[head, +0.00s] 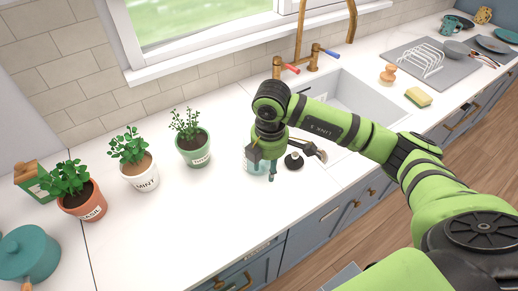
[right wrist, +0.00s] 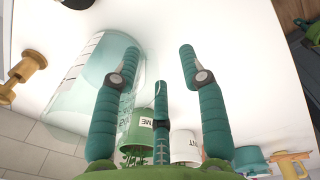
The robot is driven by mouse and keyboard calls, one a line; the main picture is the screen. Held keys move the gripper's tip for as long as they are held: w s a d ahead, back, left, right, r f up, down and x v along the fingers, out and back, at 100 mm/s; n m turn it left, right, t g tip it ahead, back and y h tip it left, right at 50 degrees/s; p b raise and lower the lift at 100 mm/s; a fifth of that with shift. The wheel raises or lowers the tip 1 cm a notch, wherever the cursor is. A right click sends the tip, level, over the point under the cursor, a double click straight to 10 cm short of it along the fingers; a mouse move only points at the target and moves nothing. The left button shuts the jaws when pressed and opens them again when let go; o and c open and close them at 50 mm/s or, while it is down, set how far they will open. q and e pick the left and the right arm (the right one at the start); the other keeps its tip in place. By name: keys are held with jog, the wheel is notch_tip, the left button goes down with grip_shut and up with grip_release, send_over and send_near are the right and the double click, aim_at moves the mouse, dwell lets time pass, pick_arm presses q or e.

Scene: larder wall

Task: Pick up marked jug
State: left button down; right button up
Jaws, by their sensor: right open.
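The marked jug is clear glass with a pale teal tint and faint measuring marks. In the right wrist view the jug (right wrist: 82,95) fills the left side. In the head view the jug (head: 249,165) stands on the white counter, mostly hidden behind my right gripper (head: 264,170). My right gripper also shows in the right wrist view (right wrist: 160,62), with its fingers spread and nothing between them. One finger overlaps the jug's edge in that view; I cannot tell whether it touches. My left gripper is not in view.
A thyme pot (head: 194,153), mint pot (head: 141,180) and basil pot (head: 86,208) stand to the left. A teal pot (head: 28,255) is at the lower left. A black round item (head: 293,161) lies right of the gripper, near the sink (head: 365,97). The front counter is clear.

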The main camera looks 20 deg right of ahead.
aim_at(267, 169)
notch_tip(267, 169, down, 3)
jog(key=shift+r+p, duration=0.2)
jog(key=shift+p, duration=0.2)
jog(key=shift+f, duration=0.5)
jog(key=shift+c, duration=0.4)
jog(key=shift+w, duration=0.1)
grip_shut()
jog(key=shift+o, duration=0.4)
grip_release()
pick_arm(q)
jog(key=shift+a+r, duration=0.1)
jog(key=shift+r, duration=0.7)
